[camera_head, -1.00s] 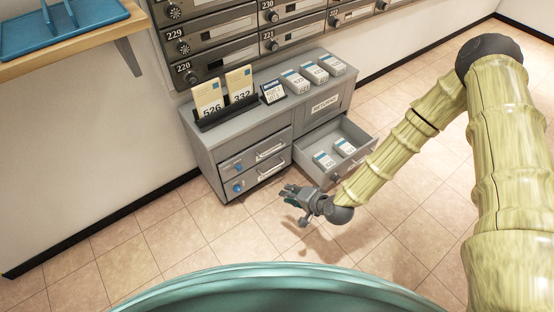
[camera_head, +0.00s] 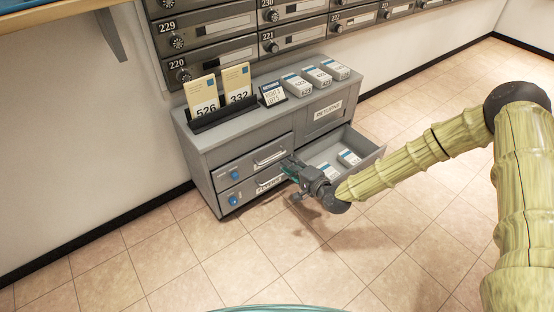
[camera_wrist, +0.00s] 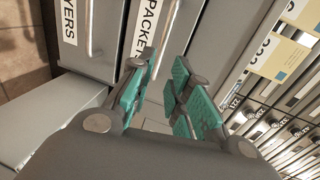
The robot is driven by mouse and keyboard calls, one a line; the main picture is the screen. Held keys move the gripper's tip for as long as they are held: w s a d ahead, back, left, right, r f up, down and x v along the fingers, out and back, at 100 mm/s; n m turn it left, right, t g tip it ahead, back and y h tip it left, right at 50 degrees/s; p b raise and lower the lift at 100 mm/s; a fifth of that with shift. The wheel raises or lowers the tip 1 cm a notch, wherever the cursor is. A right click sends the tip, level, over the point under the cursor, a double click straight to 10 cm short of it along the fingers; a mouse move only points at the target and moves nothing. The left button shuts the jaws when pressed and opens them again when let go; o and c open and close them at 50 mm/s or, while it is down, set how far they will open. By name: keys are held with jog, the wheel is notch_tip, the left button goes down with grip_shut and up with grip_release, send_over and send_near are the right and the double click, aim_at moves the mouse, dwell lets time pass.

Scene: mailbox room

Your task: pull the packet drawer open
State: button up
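The packet drawer is the upper left drawer (camera_head: 235,172) of the grey cabinet. It is shut, with a bar handle (camera_head: 270,155) on its front. In the wrist view its label reads PACKETS (camera_wrist: 148,25), with the handle (camera_wrist: 172,30) beside it. My gripper (camera_head: 289,166) is at the right end of the drawer fronts. In the wrist view my gripper (camera_wrist: 165,62) has its teal-padded fingers spread, with the handle's near end by the fingertips. I cannot tell whether they touch it.
The flyers drawer (camera_head: 243,192) below is shut. An open drawer (camera_head: 368,159) holding boxes juts out at the right, close beside my gripper. Cards and boxes stand on the cabinet top (camera_head: 250,119). Mailboxes (camera_head: 205,30) are behind. The tiled floor (camera_head: 230,255) in front is clear.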

aim_at(277, 156)
jog(key=b+x, duration=0.2)
jog(key=x, duration=0.6)
jog(key=shift+w+a+b, duration=0.15)
jog(key=shift+w+b, duration=0.05)
jog(key=shift+b, duration=0.2)
grip_shut()
